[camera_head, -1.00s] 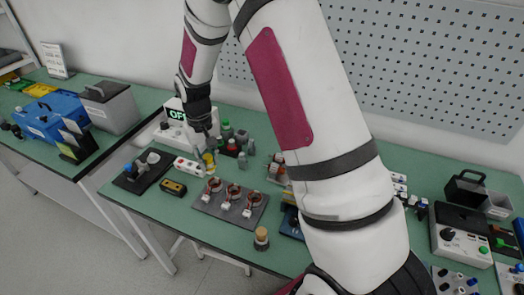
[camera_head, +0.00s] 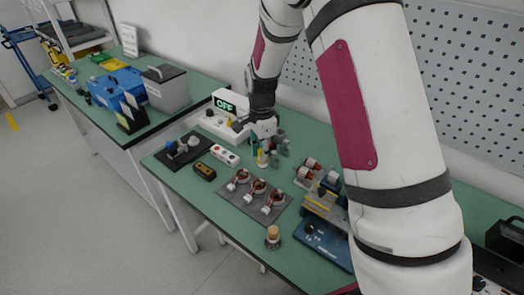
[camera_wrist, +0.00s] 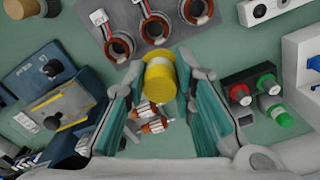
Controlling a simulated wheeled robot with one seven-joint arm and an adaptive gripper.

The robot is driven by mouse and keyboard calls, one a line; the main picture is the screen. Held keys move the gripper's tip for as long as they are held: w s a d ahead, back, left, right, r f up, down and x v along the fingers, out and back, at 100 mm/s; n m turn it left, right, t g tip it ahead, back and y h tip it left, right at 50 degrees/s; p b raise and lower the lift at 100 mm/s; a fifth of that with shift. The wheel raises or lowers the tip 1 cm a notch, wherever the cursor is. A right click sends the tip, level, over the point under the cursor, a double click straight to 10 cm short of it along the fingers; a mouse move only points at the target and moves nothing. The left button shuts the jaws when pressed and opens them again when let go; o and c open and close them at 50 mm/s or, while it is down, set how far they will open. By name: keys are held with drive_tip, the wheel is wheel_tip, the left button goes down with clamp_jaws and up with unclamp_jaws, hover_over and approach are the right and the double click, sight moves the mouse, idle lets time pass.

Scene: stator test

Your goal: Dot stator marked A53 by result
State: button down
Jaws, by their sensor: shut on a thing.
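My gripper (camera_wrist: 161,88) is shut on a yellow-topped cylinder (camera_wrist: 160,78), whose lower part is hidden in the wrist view. Several copper-wound stators stand in a row on a dark grey tray (camera_head: 233,206): a left one (camera_head: 239,178), a middle one (camera_head: 257,188) and a right one (camera_head: 273,201). The tester display (camera_head: 225,105) reads OFF.
More wound parts (camera_wrist: 150,122) lie below the cylinder in the wrist view.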

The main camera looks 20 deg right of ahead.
sight(261, 165)
drive_tip(key=shift+f+b, duration=0.65)
drive_tip(key=shift+f, duration=1.6)
drive_tip(key=shift+a+f, duration=0.1)
drive_tip(key=shift+f, duration=0.55)
drive_tip(key=shift+r, duration=0.1)
drive_tip(key=shift+r+p, duration=0.75)
drive_tip(key=shift+r, duration=2.15)
drive_tip(key=shift+n, duration=0.3)
